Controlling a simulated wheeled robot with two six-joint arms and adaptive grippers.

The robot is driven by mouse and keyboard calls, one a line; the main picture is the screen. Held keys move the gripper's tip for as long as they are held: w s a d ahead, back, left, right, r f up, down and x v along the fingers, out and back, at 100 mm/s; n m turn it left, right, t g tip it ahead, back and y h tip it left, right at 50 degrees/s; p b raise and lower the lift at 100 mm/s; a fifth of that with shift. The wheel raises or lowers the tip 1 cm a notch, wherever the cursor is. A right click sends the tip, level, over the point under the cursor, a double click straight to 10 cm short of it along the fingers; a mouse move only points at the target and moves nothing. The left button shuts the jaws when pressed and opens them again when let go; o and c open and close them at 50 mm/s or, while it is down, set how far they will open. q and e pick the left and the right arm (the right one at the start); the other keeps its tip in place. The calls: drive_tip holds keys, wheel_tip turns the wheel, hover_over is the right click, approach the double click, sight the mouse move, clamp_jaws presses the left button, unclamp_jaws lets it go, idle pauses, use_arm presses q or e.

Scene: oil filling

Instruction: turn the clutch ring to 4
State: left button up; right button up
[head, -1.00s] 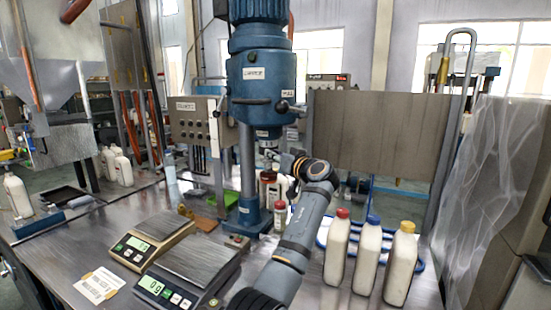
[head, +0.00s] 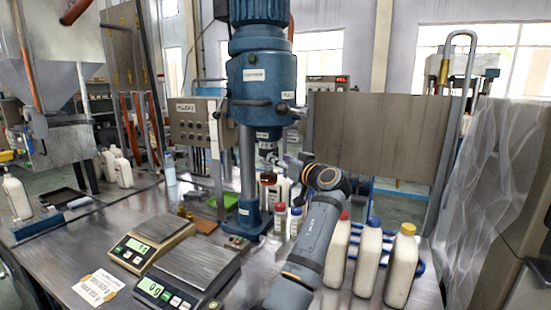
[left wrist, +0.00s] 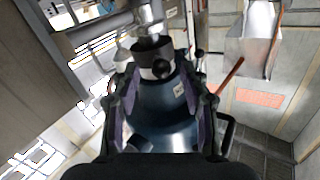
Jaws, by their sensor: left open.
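The blue drill-like machine (head: 262,80) stands on the bench with a metal spindle below its head. The dark clutch ring (head: 267,147) appears to be on that spindle; any numbers on it are too small to read. In the left wrist view the ring (left wrist: 153,62) lies between my two dark fingers, with the blue machine body behind. My left gripper (left wrist: 160,78) is open around it, and I cannot tell whether either finger touches. In the head view the gripper (head: 288,162) is small and partly hidden by my wrist. My right gripper is not in view.
Bottles with red (head: 338,250), blue (head: 368,257) and yellow (head: 401,267) caps stand at the right. Two scales (head: 153,240) (head: 190,270) sit at the front left. Small bottles (head: 280,219) stand beside the machine column. A grey control box (head: 195,122) is behind left.

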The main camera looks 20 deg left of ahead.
use_arm(q)
drive_tip(key=v, duration=0.4)
